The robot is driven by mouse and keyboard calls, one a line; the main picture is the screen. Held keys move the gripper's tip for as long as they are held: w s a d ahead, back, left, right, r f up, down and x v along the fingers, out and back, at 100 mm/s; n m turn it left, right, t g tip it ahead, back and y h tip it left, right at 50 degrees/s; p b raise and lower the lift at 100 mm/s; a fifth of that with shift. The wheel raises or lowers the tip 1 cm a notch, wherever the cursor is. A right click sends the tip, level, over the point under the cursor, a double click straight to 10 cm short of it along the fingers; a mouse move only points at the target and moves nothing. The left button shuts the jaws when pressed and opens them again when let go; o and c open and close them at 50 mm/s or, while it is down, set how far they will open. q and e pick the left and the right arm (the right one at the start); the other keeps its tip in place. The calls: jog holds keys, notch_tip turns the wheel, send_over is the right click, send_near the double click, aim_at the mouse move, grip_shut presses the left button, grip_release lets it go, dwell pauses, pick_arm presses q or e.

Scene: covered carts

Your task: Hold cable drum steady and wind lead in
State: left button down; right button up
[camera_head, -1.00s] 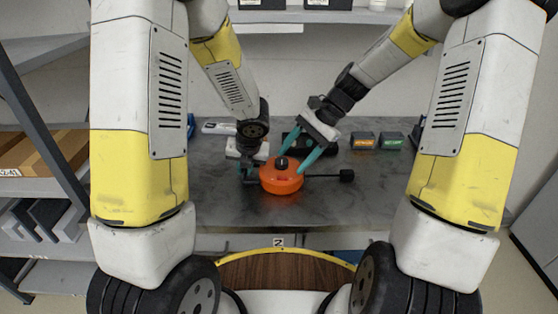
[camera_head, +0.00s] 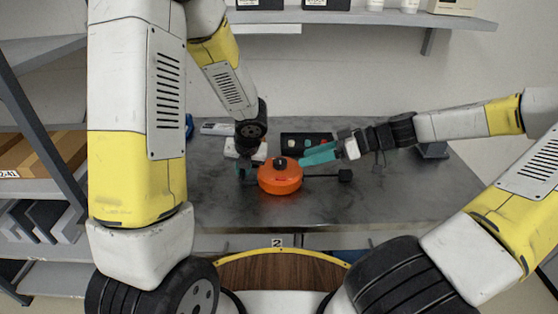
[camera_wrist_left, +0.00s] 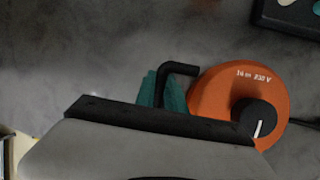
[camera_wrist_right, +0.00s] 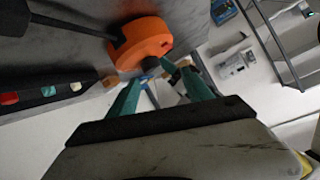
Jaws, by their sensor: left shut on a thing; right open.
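The orange cable drum (camera_head: 281,181) lies flat on the grey table top, with a black knob (camera_head: 280,162) on top. A black lead with a plug (camera_head: 345,175) at its end runs out to the right. My left gripper (camera_head: 245,172) is at the drum's left side, shut on its black bent handle; the handle (camera_wrist_left: 182,69) shows between teal fingers in the left wrist view. My right gripper (camera_head: 304,158) is open and empty, just right of the knob. In the right wrist view its fingers (camera_wrist_right: 162,75) are spread near the drum (camera_wrist_right: 140,43) and knob.
A black panel with coloured buttons (camera_head: 308,141) lies behind the drum. A white item (camera_head: 214,128) lies at the back left. Shelving with a cardboard box (camera_head: 45,155) stands left. The table front is clear.

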aim_at(280, 160)
jog(key=w+a+f+n, duration=0.1)
jog(key=a, duration=0.2)
jog(key=w+a+f+n, duration=0.1)
jog(key=a, duration=0.2)
jog(key=w+a+f+n+t, duration=0.1)
jog(key=a+f, duration=0.1)
jog(key=a, duration=0.1)
jog(key=shift+y, duration=0.3)
grip_shut()
dwell(0.3)
